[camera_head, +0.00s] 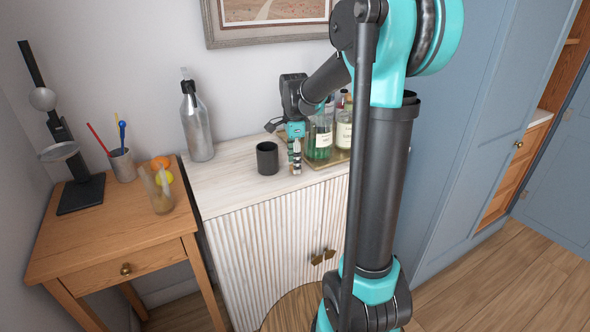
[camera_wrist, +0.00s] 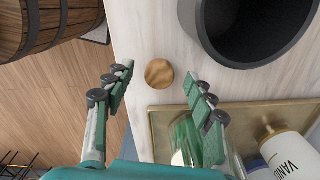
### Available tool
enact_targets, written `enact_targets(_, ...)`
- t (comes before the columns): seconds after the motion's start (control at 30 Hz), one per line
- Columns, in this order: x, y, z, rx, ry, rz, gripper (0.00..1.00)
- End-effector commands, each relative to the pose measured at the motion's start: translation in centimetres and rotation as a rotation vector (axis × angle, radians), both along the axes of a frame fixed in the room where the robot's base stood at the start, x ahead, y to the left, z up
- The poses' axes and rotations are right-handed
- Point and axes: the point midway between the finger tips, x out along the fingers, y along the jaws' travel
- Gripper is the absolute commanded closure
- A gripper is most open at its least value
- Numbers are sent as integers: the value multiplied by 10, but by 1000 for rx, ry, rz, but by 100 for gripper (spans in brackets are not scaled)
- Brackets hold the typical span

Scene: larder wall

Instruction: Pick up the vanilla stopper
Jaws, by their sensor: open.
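A round wooden stopper (camera_wrist: 159,73) lies on the pale cabinet top in the wrist view, seen from above. My gripper (camera_wrist: 160,80) is open, with one finger on each side of the stopper in the picture and space between them and it. I cannot tell how far above the stopper the fingertips are. In the head view my gripper (camera_head: 295,158) points down over the cabinet top, between the dark cup and the bottles, and I cannot make out the stopper there. A bottle labelled "VANI…" (camera_wrist: 291,154) shows partly at the wrist view's lower right.
A dark cup (camera_head: 267,158) stands close by; it also shows in the wrist view (camera_wrist: 220,40). A tray (camera_wrist: 160,125) with several bottles, one green (camera_head: 319,140), is on the other side. A grey bottle (camera_head: 196,125) stands at the back left. The cabinet's front edge is near.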

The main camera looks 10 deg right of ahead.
Motion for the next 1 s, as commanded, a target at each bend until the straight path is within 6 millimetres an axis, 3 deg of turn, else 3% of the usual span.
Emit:
enact_targets(0.13, 0, 0, -14, 0, 0, 0, 45)
enact_targets(0.4, 0, 0, -16, 0, 0, 0, 46)
enact_targets(0.7, 0, 0, -16, 0, 0, 0, 83)
enact_targets(1.0, 0, 0, -15, 0, 0, 0, 87)
